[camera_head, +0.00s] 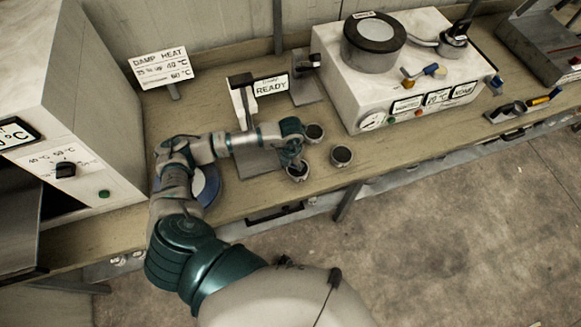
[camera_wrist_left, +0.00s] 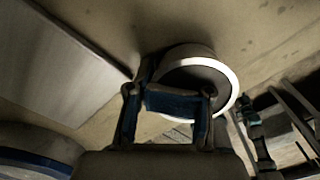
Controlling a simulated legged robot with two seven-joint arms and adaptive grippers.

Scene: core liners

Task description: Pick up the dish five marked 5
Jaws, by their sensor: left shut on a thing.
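Three small round dishes with dark contents and pale rims are at the bench's front edge in the head view: a near dish (camera_head: 297,177), a right dish (camera_head: 342,155) and a back dish (camera_head: 314,131). No number on them is readable. My left gripper (camera_head: 296,163) reaches down onto the near dish and is shut on it. In the left wrist view the fingers (camera_wrist_left: 170,100) meet the near side of this dish (camera_wrist_left: 232,82), whose white rim curves beyond them. The fingers hide part of the dish. My right gripper is out of view.
A white oven-like cabinet (camera_head: 105,110) stands left, with a damp heat sign (camera_head: 160,68) behind. A blue-and-white disc (camera_head: 208,188) lies by my arm. A READY sign (camera_head: 271,86) stands behind the dishes. A white instrument box (camera_head: 400,85) stands right. The bench ends just in front.

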